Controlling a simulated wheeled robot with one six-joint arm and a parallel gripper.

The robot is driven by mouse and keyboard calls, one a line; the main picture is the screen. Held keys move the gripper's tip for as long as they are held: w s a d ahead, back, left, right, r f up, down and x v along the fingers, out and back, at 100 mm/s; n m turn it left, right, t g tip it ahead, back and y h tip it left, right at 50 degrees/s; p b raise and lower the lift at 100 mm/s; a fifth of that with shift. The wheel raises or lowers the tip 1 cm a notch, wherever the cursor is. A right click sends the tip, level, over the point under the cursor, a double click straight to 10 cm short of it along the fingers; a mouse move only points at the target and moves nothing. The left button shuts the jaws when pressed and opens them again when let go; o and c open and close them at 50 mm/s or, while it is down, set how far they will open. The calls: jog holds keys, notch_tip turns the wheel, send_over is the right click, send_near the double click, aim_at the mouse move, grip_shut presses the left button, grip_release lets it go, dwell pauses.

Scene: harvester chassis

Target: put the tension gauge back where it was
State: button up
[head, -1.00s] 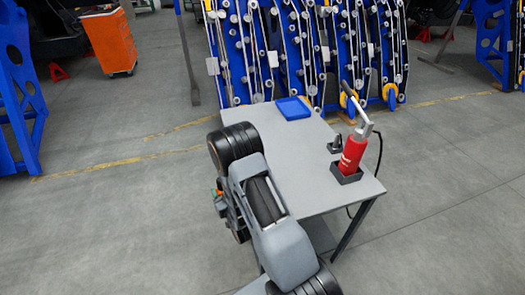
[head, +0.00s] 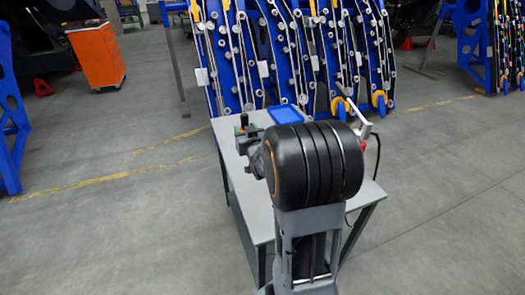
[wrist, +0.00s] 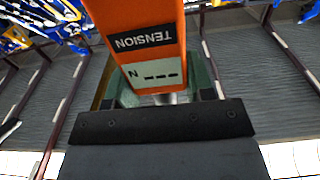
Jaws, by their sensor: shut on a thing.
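The tension gauge (wrist: 145,45) is an orange box with a black "TENSION" label and a pale display, filling the upper middle of the wrist view. My gripper (wrist: 163,97) is shut on it, with greenish fingers on either side. In the head view my gripper is a small dark shape over the left part of the grey table, left of my black arm joint. The gauge is too small there to make out clearly. A blue tray (head: 285,114) lies at the table's far edge, right of my gripper, and looks empty where it shows.
The grey table (head: 246,192) has bare top at its left. A red tool with a grey handle (head: 361,122) stands at the right, mostly hidden by my arm. Blue chassis panels (head: 240,55) with rollers stand behind the table. An orange cabinet (head: 97,55) is far left.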

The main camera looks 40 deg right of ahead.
jog(key=w+d+f+p, duration=0.1)
jog(key=w+d+f, duration=0.3)
jog(key=d+f, duration=0.6)
jog(key=shift+w+f, duration=0.25)
jog(key=shift+f, duration=0.55)
